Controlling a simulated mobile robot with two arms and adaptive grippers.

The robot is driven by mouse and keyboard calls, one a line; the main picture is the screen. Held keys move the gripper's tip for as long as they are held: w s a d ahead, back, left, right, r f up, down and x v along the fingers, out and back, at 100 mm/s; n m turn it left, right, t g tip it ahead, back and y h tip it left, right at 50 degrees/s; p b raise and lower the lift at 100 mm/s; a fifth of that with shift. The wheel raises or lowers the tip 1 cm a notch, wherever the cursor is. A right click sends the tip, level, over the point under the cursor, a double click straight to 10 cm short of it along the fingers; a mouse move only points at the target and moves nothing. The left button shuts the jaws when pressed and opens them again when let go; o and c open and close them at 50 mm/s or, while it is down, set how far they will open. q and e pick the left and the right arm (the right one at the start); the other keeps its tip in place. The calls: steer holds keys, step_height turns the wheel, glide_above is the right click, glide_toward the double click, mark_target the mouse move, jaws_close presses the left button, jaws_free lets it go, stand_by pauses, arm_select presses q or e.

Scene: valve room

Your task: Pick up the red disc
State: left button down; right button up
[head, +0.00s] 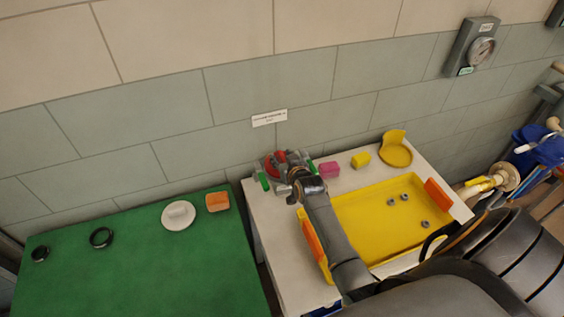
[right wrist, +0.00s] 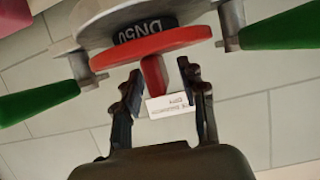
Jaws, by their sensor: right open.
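The red disc (right wrist: 165,44) lies against a grey round part marked DN50 (right wrist: 105,30) in the right wrist view. A short red stem (right wrist: 153,75) sticks out from the disc. My right gripper (right wrist: 163,80) is open, with its fingertips on either side of the stem; I cannot tell whether they touch it. In the head view the red disc (head: 273,163) is partly hidden by my right gripper (head: 290,164) at the white table's back left. My left gripper is not in view.
Green handles (right wrist: 38,102) flank the disc. Pink (head: 329,170) and yellow (head: 361,160) blocks stand right of it. A yellow tray (head: 375,255) holds several nuts. The green table (head: 130,265) at left has free room. The wall stands close behind.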

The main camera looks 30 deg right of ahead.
steer(key=shift+w, duration=0.1)
jaws_close()
steer(key=shift+r, duration=0.2)
stand_by(0.3)
